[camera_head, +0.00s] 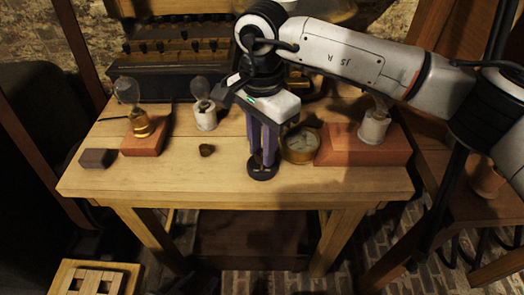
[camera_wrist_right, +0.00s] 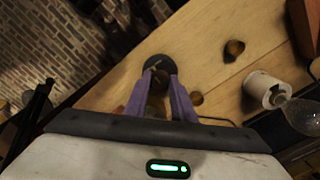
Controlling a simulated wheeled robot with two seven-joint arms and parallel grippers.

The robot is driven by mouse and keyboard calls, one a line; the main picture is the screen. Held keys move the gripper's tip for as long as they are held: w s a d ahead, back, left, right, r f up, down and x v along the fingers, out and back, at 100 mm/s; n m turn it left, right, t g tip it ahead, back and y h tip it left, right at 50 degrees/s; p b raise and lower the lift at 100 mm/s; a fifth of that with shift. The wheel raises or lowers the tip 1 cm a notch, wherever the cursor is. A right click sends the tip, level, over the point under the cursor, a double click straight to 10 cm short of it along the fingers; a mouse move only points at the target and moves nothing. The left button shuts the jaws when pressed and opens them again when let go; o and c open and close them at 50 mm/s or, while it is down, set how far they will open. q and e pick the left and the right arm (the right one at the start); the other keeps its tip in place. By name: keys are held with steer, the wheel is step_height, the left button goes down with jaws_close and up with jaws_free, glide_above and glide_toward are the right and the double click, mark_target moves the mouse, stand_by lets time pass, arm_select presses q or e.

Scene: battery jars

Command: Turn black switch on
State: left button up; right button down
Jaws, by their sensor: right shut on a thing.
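The black switch (camera_head: 262,173) is a round black disc base with a small brass part on top. It stands near the front edge of the wooden table (camera_head: 330,182), at the middle. My right gripper (camera_head: 263,160) points down over it with purple fingers. The fingers are closed on the switch's upper part, which they largely hide. In the right wrist view the black switch (camera_wrist_right: 154,62) shows just past the fingertips of my right gripper (camera_wrist_right: 160,74), with a brass bit between them. I cannot tell the switch's lever position. My left gripper is not in view.
A small brown knob-like thing (camera_head: 207,150) lies left of the switch. A bulb on a red block (camera_head: 145,143), a dark block (camera_head: 97,158) and a white jar (camera_head: 205,116) stand further left. A round brass dish (camera_head: 300,146) and a long red block (camera_head: 385,150) are at right.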

steer(key=shift+m+b, duration=0.4)
steer(key=shift+m, duration=0.6)
steer(key=m+b, duration=0.1)
steer(key=m, duration=0.3)
steer(key=shift+m+b, duration=0.3)
steer(key=shift+m, duration=0.4)
steer(key=shift+r+m, duration=0.1)
steer(key=shift+m, duration=0.4)
steer(key=c, duration=1.5)
jaws_free()
